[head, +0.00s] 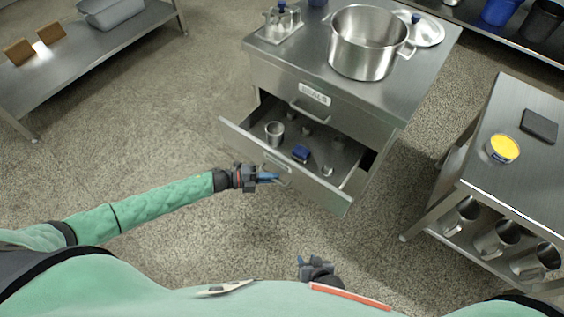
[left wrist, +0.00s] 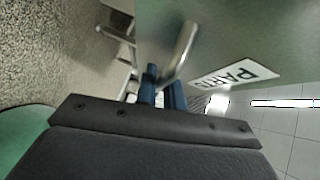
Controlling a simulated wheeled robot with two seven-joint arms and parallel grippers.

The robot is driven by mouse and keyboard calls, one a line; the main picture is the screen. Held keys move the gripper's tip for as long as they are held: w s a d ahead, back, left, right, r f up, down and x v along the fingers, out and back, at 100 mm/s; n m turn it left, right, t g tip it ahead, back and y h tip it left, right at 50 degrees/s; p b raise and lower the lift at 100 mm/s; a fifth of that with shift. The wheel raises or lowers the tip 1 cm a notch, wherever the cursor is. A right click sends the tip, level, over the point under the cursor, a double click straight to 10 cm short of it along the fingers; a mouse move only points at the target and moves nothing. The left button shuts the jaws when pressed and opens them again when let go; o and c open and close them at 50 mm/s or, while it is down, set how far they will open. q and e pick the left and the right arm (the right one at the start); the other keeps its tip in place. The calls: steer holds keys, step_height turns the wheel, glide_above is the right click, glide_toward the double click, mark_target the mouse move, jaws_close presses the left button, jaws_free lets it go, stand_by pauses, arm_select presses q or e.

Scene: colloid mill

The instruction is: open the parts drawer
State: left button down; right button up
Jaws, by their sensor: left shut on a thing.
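The parts drawer (head: 318,192) is the lower drawer of a steel cabinet and stands pulled out, its contents showing from above. Its front with the PARTS label (left wrist: 235,76) fills the upper part of the left wrist view. My left gripper (head: 270,177) is at the drawer front, and its blue fingers (left wrist: 163,90) are shut on the bar handle (left wrist: 182,50). The handle is mostly hidden by the fingers in the head view. My right gripper (head: 316,267) is low in the head view, close to my body and away from the drawer; its jaws are not clear.
In the drawer are a metal cup (head: 274,133), a blue item (head: 301,153) and small metal parts. The seals drawer (head: 314,95) above is shut. A large pot (head: 365,42) stands on the cabinet. A side table (head: 530,165) is at right.

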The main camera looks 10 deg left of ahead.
arm_select(q)
steer(key=s+a, duration=0.1)
steer(key=s, duration=0.2)
steer(key=s+a, duration=0.1)
steer(key=shift+s+a+p, duration=0.25)
steer(key=shift+a+p, duration=0.1)
steer(key=c, duration=1.8)
jaws_free()
steer(key=v, duration=0.7)
steer(key=shift+s+a+b, duration=0.1)
steer(key=shift+a+b, duration=0.2)
steer(key=shift+a, duration=0.1)
